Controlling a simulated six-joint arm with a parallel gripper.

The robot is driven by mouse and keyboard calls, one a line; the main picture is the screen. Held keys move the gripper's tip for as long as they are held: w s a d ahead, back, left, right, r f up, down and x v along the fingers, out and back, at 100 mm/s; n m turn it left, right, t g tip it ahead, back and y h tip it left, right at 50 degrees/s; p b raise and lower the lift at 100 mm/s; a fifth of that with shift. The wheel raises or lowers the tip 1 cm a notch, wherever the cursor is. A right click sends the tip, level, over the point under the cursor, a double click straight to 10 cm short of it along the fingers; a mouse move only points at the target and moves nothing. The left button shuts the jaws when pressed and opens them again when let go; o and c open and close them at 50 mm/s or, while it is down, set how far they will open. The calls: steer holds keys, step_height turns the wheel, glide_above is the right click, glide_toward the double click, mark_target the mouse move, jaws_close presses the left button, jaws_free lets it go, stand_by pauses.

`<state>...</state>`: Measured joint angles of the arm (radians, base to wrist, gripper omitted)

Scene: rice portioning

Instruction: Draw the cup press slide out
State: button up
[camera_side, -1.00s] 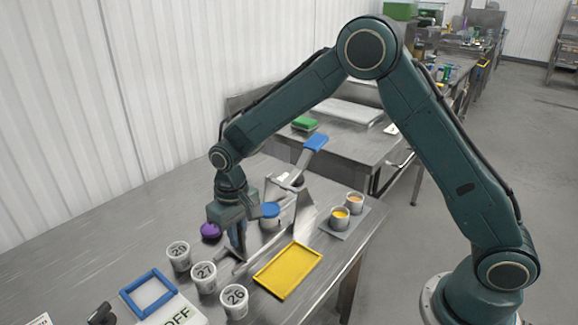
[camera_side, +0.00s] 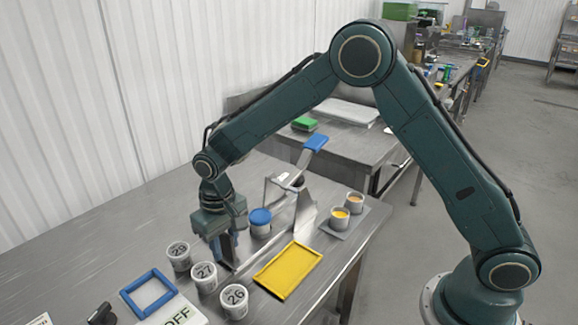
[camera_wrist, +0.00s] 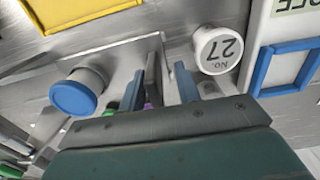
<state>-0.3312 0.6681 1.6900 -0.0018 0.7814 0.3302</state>
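The cup press (camera_side: 304,205) is a metal stand with a blue lever handle (camera_side: 316,143) raised above it. Its slide (camera_wrist: 125,58) is a flat metal piece sticking out on the side toward my gripper. My gripper (camera_side: 222,254) points down at the slide's outer end. In the wrist view its fingers (camera_wrist: 167,66) stand apart on either side of a thin upright grey tab, with a gap showing.
White cups numbered 29 (camera_side: 178,256), 27 (camera_side: 204,278) and 26 (camera_side: 234,300) stand close to my gripper. A yellow tray (camera_side: 288,271) lies in front of the press. Two orange-filled cups (camera_side: 347,210) stand to the right. A blue frame (camera_side: 148,293) lies left.

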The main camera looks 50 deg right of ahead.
steer(key=shift+r, duration=0.1)
step_height(320, 180, up, 14)
stand_by(0.6)
stand_by(0.4)
steer(key=s+d+r+t, duration=0.3)
steer(key=s+d+r, duration=0.7)
steer(key=s, duration=0.3)
steer(key=s+d+f+t, duration=0.1)
steer(key=s+d, duration=0.2)
steer(key=s, duration=0.5)
steer(key=s+d+f+t, duration=0.1)
steer(key=s+d, duration=0.2)
steer(key=s, duration=0.4)
steer(key=shift+s+f+t, duration=0.3)
steer(key=shift+s, duration=0.05)
